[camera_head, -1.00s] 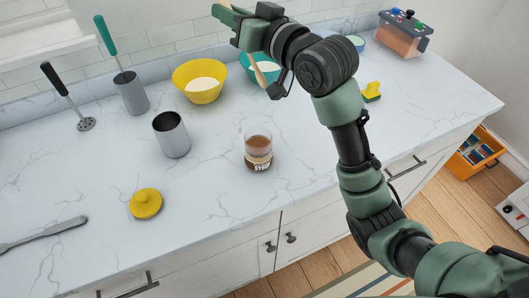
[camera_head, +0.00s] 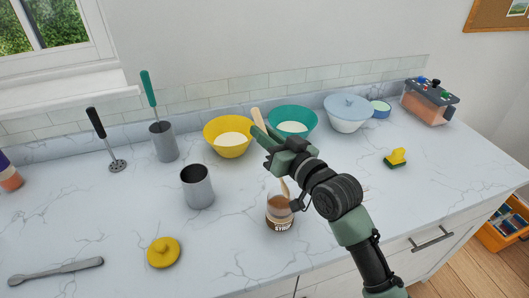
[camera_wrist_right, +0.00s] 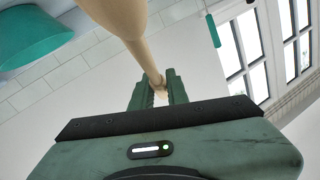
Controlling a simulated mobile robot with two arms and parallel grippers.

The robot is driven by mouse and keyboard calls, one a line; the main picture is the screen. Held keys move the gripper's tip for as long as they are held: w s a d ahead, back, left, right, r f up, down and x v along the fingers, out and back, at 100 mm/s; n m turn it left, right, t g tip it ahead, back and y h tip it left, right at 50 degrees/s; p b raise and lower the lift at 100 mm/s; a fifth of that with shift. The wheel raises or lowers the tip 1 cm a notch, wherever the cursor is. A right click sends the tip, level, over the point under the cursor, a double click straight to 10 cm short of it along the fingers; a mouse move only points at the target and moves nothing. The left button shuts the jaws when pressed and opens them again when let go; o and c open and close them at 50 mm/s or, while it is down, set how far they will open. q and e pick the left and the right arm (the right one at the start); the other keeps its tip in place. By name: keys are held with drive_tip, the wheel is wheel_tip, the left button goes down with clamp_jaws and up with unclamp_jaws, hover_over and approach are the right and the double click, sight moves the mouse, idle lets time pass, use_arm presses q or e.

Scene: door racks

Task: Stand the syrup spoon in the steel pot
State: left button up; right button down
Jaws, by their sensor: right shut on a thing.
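The wooden syrup spoon (camera_head: 257,118) is in my right gripper (camera_head: 265,140), which is shut on it. One end points up past the fingers; the other hangs down at the mouth of the syrup jar (camera_head: 280,222). I cannot tell whether that end is inside the jar. In the right wrist view the spoon (camera_wrist_right: 126,20) runs between the fingertips (camera_wrist_right: 157,90). An open, empty-looking steel pot (camera_head: 198,190) stands left of the jar. A second grey steel container (camera_head: 164,145) behind it holds a teal-handled tool (camera_head: 148,90). My left gripper is not in view.
A yellow lid (camera_head: 163,253) lies left of the jar, in front of the steel pot. A yellow bowl (camera_head: 228,148), a teal bowl (camera_head: 310,125) and a lidded bowl (camera_head: 346,122) stand behind. A skimmer (camera_head: 117,166) leans at the left. Counter between pot and jar is clear.

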drive_tip(key=shift+f, duration=0.95)
wheel_tip(320, 180, down, 4)
drive_tip(key=shift+p, duration=0.35)
drive_tip(key=shift+f, duration=0.1)
drive_tip(key=c, duration=1.4)
unclamp_jaws()
